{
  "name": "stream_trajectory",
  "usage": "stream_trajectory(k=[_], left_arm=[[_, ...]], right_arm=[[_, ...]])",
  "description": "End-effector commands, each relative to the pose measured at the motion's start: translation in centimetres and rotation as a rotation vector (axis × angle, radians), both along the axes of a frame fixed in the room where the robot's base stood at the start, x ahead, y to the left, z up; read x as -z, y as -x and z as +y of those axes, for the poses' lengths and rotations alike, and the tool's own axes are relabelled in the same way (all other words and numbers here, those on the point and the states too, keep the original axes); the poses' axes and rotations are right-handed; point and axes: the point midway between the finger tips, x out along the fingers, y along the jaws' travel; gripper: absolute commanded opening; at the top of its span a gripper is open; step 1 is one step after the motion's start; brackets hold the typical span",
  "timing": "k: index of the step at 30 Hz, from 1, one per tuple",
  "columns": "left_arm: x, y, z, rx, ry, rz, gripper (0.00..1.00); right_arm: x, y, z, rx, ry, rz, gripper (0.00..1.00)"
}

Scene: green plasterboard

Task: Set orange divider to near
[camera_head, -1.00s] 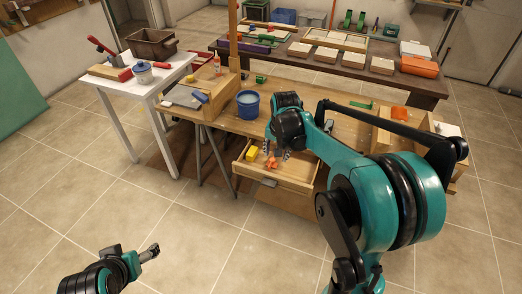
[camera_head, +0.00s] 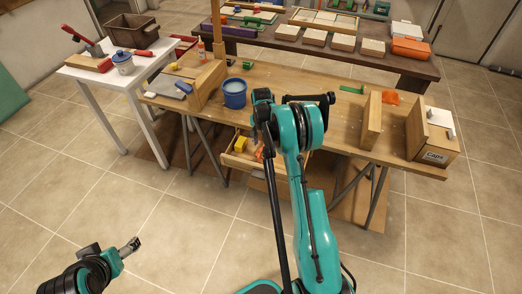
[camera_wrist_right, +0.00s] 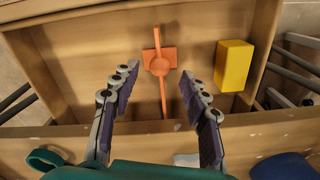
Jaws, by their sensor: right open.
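The orange divider (camera_wrist_right: 160,65) is a thin bar with a square plate at its middle, inside the open wooden drawer (camera_wrist_right: 95,50) under the workbench. A bit of its orange shows beside my arm in the head view (camera_head: 259,153). My right gripper (camera_wrist_right: 160,75) is open above the drawer, with its fingers on either side of the divider's lower part in the wrist view. In the head view my right arm hides much of the drawer. My left gripper (camera_head: 132,246) is low, away from the bench; its jaws are unclear.
A yellow block (camera_wrist_right: 234,65) lies in the drawer, right of the divider in the wrist view. A blue bucket (camera_head: 234,94) and a wooden box marked "Caps" (camera_head: 434,140) stand on the workbench (camera_head: 340,125). A white side table (camera_head: 90,75) is at left.

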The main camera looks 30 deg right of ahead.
Motion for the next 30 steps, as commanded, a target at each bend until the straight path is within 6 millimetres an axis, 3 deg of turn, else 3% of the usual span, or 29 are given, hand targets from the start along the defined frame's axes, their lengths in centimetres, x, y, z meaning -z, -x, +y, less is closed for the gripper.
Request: stream_trajectory(k=[1, 6, 14, 15, 20, 26, 30], left_arm=[[0.7, 0.0, 0.0, 0.000, 0.000, 0.000, 0.76], [1.4, 0.0, 0.0, 0.000, 0.000, 0.000, 0.76], [1.4, 0.0, 0.0, 0.000, 0.000, 0.000, 0.76], [1.4, 0.0, 0.0, 0.000, 0.000, 0.000, 0.76], [1.4, 0.0, 0.0, 0.000, 0.000, 0.000, 0.76], [1.4, 0.0, 0.0, 0.000, 0.000, 0.000, 0.76], [1.4, 0.0, 0.0, 0.000, 0.000, 0.000, 0.76]], right_arm=[[1.3, 0.0, 0.0, 0.000, 0.000, 0.000, 0.45], [3.4, 0.0, 0.0, -0.001, 0.000, 0.000, 0.45], [3.7, 0.0, 0.0, -0.001, 0.000, 0.000, 0.45], [3.7, 0.0, 0.0, -0.001, 0.000, 0.000, 0.43], [3.7, 0.0, 0.0, -0.001, 0.000, 0.000, 0.01], [3.7, -0.1, 0.1, -0.002, 0.000, -0.001, 0.00], [3.7, -1.4, 1.2, -0.003, 0.000, -0.001, 0.00]])
